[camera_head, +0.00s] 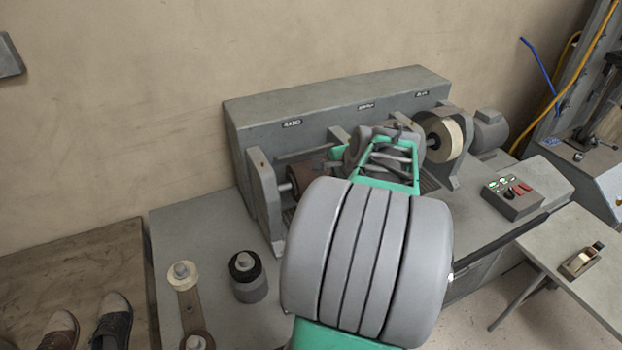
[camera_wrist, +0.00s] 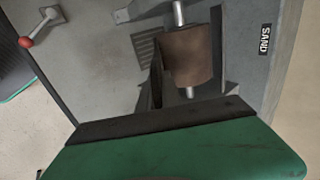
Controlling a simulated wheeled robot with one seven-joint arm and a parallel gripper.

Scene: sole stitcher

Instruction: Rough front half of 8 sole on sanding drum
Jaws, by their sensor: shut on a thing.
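The sanding drum (camera_wrist: 188,55) is a brown roller on a metal shaft beside the SAND label in the wrist view. It also shows partly in the head view (camera_head: 306,180), left of my arm. My gripper (camera_wrist: 165,122) fills the bottom of the wrist view as a green body with a dark edge, below the drum. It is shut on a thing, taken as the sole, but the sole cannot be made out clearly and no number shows. I cannot tell whether it touches the drum. My arm hides much of the machine in the head view.
The grey machine housing (camera_head: 262,112) runs along the wall, with a pale wheel (camera_head: 446,138) at its right. A control box (camera_head: 512,198) sits at right. Spools (camera_head: 247,277) and shoes (camera_head: 115,318) stand at left. A lever with a red knob (camera_wrist: 26,42) shows in the wrist view.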

